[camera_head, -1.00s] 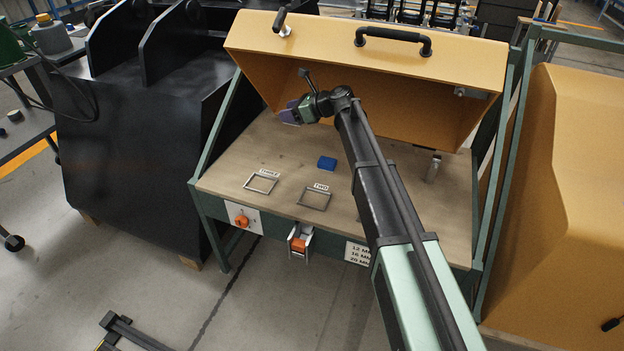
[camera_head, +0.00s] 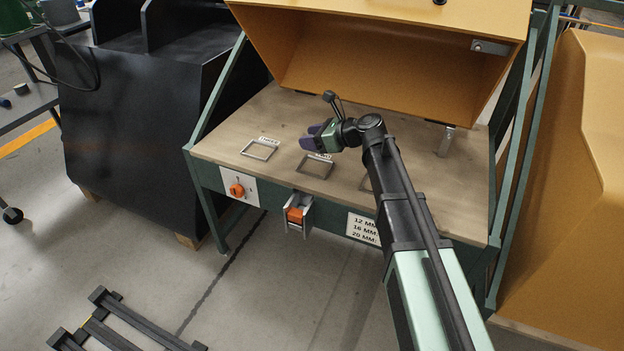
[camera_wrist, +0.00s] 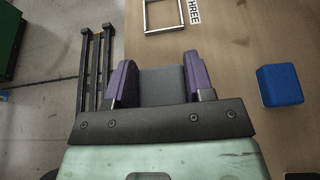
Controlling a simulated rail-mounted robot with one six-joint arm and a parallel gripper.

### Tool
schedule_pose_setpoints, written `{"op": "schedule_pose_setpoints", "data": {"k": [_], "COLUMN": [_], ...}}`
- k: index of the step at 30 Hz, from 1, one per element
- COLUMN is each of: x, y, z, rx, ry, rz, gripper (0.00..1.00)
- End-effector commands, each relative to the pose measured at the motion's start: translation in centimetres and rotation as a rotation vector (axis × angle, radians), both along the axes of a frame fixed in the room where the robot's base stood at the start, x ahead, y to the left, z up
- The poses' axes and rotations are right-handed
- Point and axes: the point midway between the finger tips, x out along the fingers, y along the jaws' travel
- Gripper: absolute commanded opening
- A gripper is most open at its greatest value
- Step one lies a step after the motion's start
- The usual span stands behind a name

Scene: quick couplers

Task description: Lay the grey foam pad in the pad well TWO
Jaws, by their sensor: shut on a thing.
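My gripper (camera_head: 310,140) is over the bench, just behind the square metal frame of well TWO (camera_head: 312,176) in the head view; its label is mostly covered by my gripper. In the wrist view, my gripper's purple fingers (camera_wrist: 163,80) are shut on the grey foam pad (camera_wrist: 163,87), which lies between them. In the head view the pad cannot be made out. The frame of well THREE (camera_head: 254,158) is to the left of well TWO; it also shows at the top of the wrist view (camera_wrist: 165,33).
A blue block (camera_wrist: 280,86) is on the bench at right in the wrist view. A third frame (camera_head: 364,184) is partly hidden by my arm. The raised yellow hood (camera_head: 370,75) overhangs the back. An orange knob (camera_head: 236,190) and an orange-fronted holder (camera_head: 296,214) are on the bench front.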

Motion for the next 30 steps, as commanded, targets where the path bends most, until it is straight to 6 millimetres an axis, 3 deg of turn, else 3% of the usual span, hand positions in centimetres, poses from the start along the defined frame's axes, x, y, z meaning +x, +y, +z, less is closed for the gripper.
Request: {"op": "schedule_pose_setpoints", "data": {"k": [1, 8, 14, 26, 27, 30], "x": [0.0, 0.0, 0.0, 0.0, 0.0, 0.0], "y": [0.0, 0.0, 0.0, 0.0, 0.0, 0.0], "z": [-2.7, -3.1, -7.3, -7.4, -7.2, -7.2], "rx": [0.000, 0.000, 0.000, 0.000, 0.000, 0.000], "ry": [0.000, 0.000, 0.000, 0.000, 0.000, 0.000], "rz": [0.000, 0.000, 0.000, 0.000, 0.000, 0.000], "gripper": [0.26, 0.26, 0.26, 0.26, 0.54, 0.70]}}
